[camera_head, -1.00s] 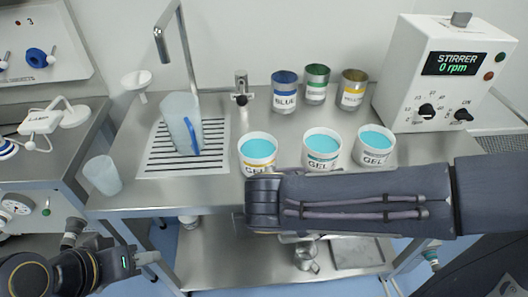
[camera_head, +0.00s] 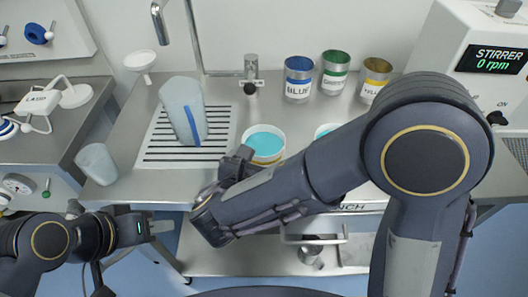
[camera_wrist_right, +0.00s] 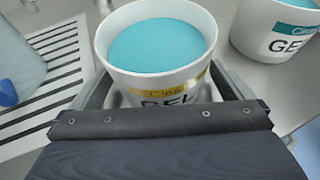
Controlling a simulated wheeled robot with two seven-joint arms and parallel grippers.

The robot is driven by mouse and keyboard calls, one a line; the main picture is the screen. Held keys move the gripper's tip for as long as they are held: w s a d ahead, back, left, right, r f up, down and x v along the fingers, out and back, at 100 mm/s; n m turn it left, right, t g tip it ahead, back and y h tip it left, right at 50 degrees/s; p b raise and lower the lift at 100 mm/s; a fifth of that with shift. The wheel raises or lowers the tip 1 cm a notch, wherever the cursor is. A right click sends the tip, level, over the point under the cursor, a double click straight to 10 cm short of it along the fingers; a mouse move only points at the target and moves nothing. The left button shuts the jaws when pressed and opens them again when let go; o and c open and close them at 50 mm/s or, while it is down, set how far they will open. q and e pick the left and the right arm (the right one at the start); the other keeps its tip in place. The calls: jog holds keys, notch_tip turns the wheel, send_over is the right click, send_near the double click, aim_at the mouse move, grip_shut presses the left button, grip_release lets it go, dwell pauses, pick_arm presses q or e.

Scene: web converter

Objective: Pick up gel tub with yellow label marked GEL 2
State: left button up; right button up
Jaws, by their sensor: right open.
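A white gel tub with a yellow label and blue-green gel (camera_head: 265,142) stands on the steel bench. In the right wrist view the same tub (camera_wrist_right: 158,52) stands upright between the fingers of my right gripper (camera_wrist_right: 165,95). Its label reads GEL, and the lower part with any number is hidden by the gripper. My right gripper (camera_head: 236,164) is open around the tub's near side in the head view; I cannot tell whether the fingers touch it. My left gripper (camera_head: 158,226) is low at the left, in front of the bench, with nothing visible in it.
A second gel tub (camera_wrist_right: 278,28) with a teal label stands close on the right, mostly hidden by my right arm in the head view. A jug (camera_head: 183,112) stands on the drain grid at left. Blue (camera_head: 299,80), green (camera_head: 335,72) and yellow (camera_head: 375,78) cans stand behind.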

jog(key=shift+w+d+f, duration=0.15)
jog(key=shift+w+f, duration=0.05)
jog(key=shift+w, duration=0.2)
jog(key=shift+r, duration=0.1)
jog(key=c, duration=1.2)
jog(key=shift+o, duration=0.2)
